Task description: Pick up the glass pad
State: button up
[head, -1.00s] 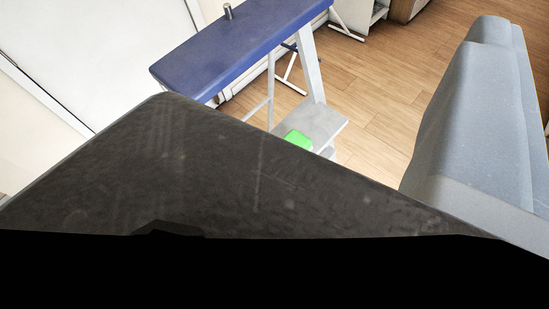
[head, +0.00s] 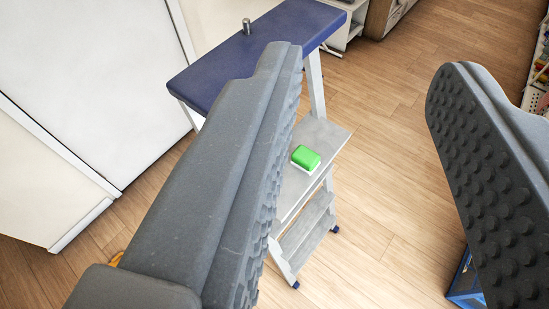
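A small green block with a white underside (head: 305,158), which looks like the glass pad, lies on the grey upper step (head: 316,140) of a stepped stand. My gripper (head: 364,65) is open and empty, with its two grey fingers wide apart. The pad shows between the fingers, just right of the left finger and beyond it. Neither finger touches it. The left finger hides part of the stand and step. The right finger has a studded inner face.
A blue padded top (head: 275,45) with a small metal cylinder (head: 246,27) on it stands behind the step. A white panel (head: 85,80) is at the left. A blue crate (head: 464,284) is partly hidden at lower right. Wood floor (head: 385,180) is clear right of the stand.

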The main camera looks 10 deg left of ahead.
aim_at(304, 159)
jog(key=k, duration=1)
jog(key=z, duration=0.65)
jog(key=i, duration=1.3)
jog(key=u, duration=1.55)
jog(key=i, duration=0.5)
jog(key=z, duration=0.05)
